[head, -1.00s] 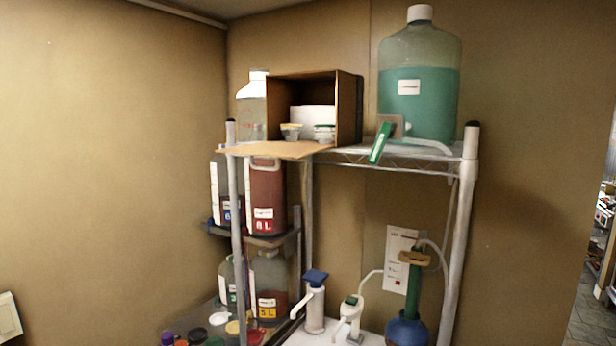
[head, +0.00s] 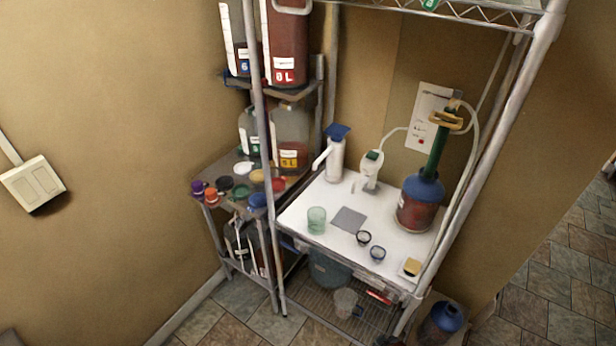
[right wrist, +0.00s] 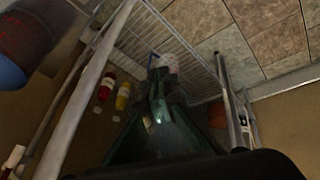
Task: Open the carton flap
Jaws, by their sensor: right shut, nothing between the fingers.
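The carton and its flap are not in the head view now, which looks down at the lower shelves. Only the underside of the wire rack's upper shelf (head: 450,12) shows at the top edge. I cannot make out the carton in the right wrist view either. In the right wrist view my right gripper (right wrist: 157,85) is a dark shape in the middle, shut and empty, in front of a wire shelf (right wrist: 140,40). The picture there is dark, and fine detail is lost. My left gripper is in neither view.
A white worktop (head: 320,205) holds a pump bottle (head: 334,155), a green glass (head: 316,220), small cups and a blue-topped vessel (head: 419,203). Left of it, a small rack carries jugs (head: 290,135) and coloured caps. A rack post (head: 500,140) stands at right. Tiled floor (head: 555,270) is open there.

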